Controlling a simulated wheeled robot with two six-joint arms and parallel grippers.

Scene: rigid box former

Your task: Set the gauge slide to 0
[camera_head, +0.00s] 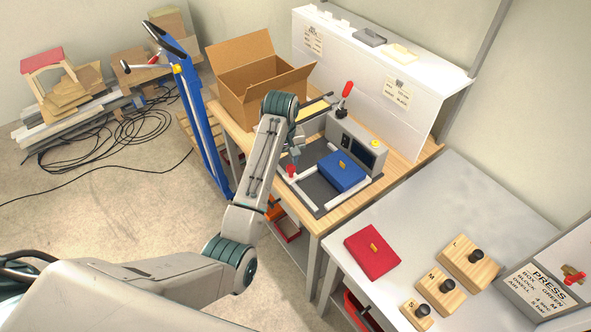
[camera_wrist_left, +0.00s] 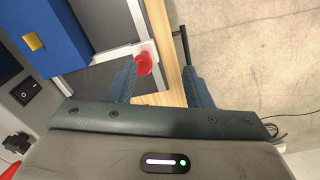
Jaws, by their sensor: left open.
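A red knob (camera_head: 291,170) stands at the near left of the white rail frame (camera_head: 312,200) on the wooden bench; I take it to be the gauge slide. It also shows in the left wrist view (camera_wrist_left: 144,63), on a white block at the end of a rail. No scale marks or zero are readable. My left gripper (camera_head: 297,143) is open and empty just above and behind the knob in the head view. In the left wrist view the open fingers (camera_wrist_left: 158,74) have the knob near the left fingertip; contact cannot be told. My right gripper is not in view.
A blue block (camera_head: 342,171) sits inside the frame, beside a grey control box (camera_head: 357,143) and a red-handled lever (camera_head: 345,92). An open cardboard box (camera_head: 247,83) stands behind. The grey table holds a red block (camera_head: 371,252) and wooden blocks with black knobs (camera_head: 468,263).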

